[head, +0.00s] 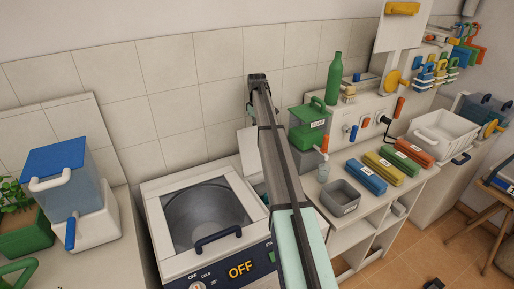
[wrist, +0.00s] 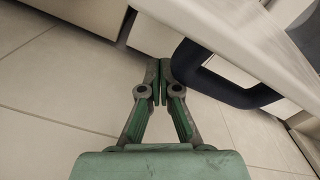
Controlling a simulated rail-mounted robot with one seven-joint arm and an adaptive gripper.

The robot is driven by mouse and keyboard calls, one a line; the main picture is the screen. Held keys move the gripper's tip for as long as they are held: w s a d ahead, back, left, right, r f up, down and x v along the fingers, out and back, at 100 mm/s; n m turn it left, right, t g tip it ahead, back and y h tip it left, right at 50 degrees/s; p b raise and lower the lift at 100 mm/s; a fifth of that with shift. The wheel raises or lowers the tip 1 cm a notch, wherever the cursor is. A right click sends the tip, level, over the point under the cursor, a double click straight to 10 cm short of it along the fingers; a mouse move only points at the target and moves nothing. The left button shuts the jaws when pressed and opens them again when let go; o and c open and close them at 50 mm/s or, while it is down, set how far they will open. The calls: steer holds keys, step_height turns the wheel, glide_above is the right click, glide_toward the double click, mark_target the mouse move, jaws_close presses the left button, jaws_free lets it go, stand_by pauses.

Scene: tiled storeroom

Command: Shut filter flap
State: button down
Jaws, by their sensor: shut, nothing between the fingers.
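My gripper (wrist: 159,72) shows in the wrist view, its fingers closed together and empty. Its tips are just left of a dark handle (wrist: 240,97) on a pale panel (wrist: 225,35); whether they touch it I cannot tell. I cannot tell for sure whether this panel is the filter flap. In the head view a white appliance (head: 160,232) with a round metal drum, a dark handle (head: 218,238) and an "OFF" display stands left of my arm. No filter flap can be made out there, and I cannot make out my gripper there.
A blue-lidded container (head: 60,160) stands on the left counter. Right of my arm, a shelf unit holds a grey bin (head: 341,197), coloured packs (head: 366,177), a green bottle (head: 334,78) and a white basket (head: 443,135). The tiled floor (head: 405,250) at lower right is mostly clear.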

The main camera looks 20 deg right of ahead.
steer(key=shift+s+r+p, duration=0.55)
steer(key=shift+s+r, duration=0.4)
steer(key=shift+s, duration=0.4)
steer(key=shift+s+d+r+p, duration=0.1)
steer(key=shift+s+r+p, duration=0.2)
steer(key=shift+s, duration=0.3)
steer(key=shift+s+d+r+p, duration=0.15)
steer(key=shift+s+r, duration=0.2)
steer(key=shift+s, duration=0.25)
steer(key=shift+a, duration=0.1)
steer(key=shift+s, duration=0.1)
steer(key=shift+s+r+p, duration=0.2)
steer(key=shift+s+r, duration=0.05)
steer(key=shift+s, duration=0.45)
steer(key=shift+s+r+p, duration=0.2)
steer(key=shift+s+r, duration=0.05)
steer(key=shift+s, duration=0.4)
